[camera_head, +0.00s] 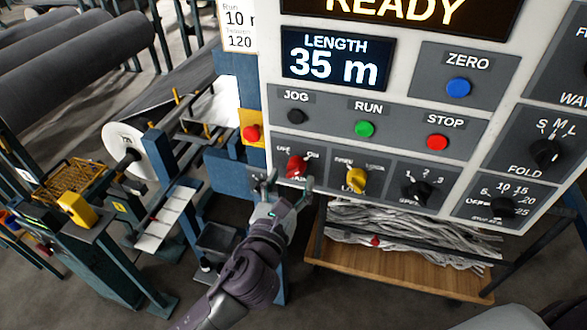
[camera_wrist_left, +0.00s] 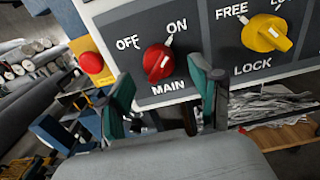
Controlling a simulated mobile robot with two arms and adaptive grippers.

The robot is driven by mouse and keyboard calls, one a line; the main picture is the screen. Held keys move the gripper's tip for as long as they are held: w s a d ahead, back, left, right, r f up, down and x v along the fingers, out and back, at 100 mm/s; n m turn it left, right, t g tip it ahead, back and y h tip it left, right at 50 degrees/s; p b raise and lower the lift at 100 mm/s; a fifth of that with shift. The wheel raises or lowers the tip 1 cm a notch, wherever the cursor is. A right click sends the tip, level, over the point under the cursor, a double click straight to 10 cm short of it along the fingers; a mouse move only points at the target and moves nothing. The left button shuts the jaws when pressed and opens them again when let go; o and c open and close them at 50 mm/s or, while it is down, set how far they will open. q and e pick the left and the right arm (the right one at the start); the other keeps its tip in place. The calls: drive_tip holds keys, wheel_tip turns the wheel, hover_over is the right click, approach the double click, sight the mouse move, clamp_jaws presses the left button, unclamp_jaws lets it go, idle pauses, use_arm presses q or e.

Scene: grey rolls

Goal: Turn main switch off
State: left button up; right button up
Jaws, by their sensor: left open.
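The main switch is a red rotary knob (camera_head: 296,166) low on the left of the grey control panel; it shows larger in the left wrist view (camera_wrist_left: 157,64), above the word MAIN. OFF is printed at its upper left and ON at its upper right. Its white pointer mark points up and right, towards ON. My left gripper (camera_head: 264,180) is open and empty, just below and left of the knob. In the left wrist view its two fingers (camera_wrist_left: 165,82) stand apart, with the knob showing between and beyond them. My right gripper is not in view.
A yellow LOCK knob (camera_head: 356,180) sits right of the main switch, with a black selector (camera_head: 416,194) beyond. A red button on a yellow plate (camera_head: 251,133) is close on the left. Above are green RUN (camera_head: 364,128) and red STOP (camera_head: 437,142) buttons. A wooden shelf (camera_head: 400,270) lies below.

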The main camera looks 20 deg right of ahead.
use_arm(q)
drive_tip(key=shift+x, duration=1.2)
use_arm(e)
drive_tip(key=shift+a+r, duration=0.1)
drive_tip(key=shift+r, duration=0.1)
use_arm(q)
drive_tip(key=c, duration=1.2)
drive_tip(key=shift+o, duration=0.2)
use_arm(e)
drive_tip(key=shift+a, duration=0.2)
